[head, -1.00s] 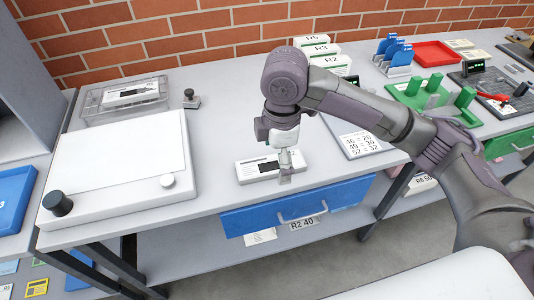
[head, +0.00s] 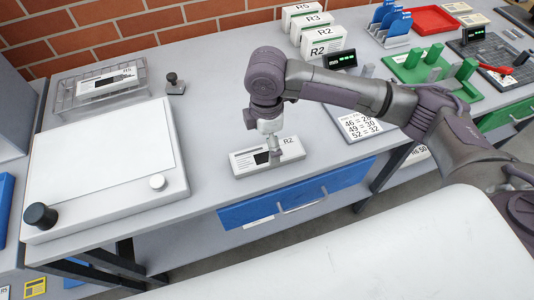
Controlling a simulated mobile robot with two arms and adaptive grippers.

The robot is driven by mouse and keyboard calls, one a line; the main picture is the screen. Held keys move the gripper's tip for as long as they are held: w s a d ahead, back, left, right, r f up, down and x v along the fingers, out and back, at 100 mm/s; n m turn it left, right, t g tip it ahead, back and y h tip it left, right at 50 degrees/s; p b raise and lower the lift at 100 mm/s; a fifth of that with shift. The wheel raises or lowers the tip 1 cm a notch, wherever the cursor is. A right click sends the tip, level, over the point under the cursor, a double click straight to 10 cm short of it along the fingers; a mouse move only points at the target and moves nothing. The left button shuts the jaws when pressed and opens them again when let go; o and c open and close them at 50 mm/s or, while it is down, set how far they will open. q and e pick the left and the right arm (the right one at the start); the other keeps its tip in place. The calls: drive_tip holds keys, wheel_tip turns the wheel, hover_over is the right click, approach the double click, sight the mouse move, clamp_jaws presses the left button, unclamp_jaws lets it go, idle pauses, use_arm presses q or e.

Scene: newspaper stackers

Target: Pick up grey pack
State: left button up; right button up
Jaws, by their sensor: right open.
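A pale grey-white pack (head: 246,163) marked R2 lies flat near the front edge of the grey table (head: 210,195), above the blue drawer. A dark patch and small print show on its top. My right gripper (head: 275,153) points down at the middle of this pack, with its fingertips at or just above it. It is open, and the fingers hide part of the pack's top. Whether they touch it I cannot tell. My left gripper is not in view.
A white board with knobs (head: 100,165) stands left of the pack. Behind it is a clear tray (head: 68,100) holding an R5 pack. Several R-marked packs (head: 318,45) stand at the back. A card with numbers (head: 358,126) lies to the right.

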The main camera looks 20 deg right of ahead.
sight(267, 154)
wheel_tip(267, 154, down, 4)
drive_tip(key=shift+d+f+p, duration=0.15)
drive_tip(key=shift+f+p, duration=0.05)
drive_tip(key=shift+p, duration=0.4)
drive_tip(key=shift+f, duration=0.45)
drive_tip(key=shift+c, duration=1.4)
drive_tip(key=c, duration=1.1)
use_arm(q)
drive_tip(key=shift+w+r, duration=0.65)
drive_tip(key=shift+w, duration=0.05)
use_arm(e)
drive_tip(key=shift+r, duration=0.1)
drive_tip(key=shift+c, duration=0.2)
drive_tip(key=shift+r, duration=0.1)
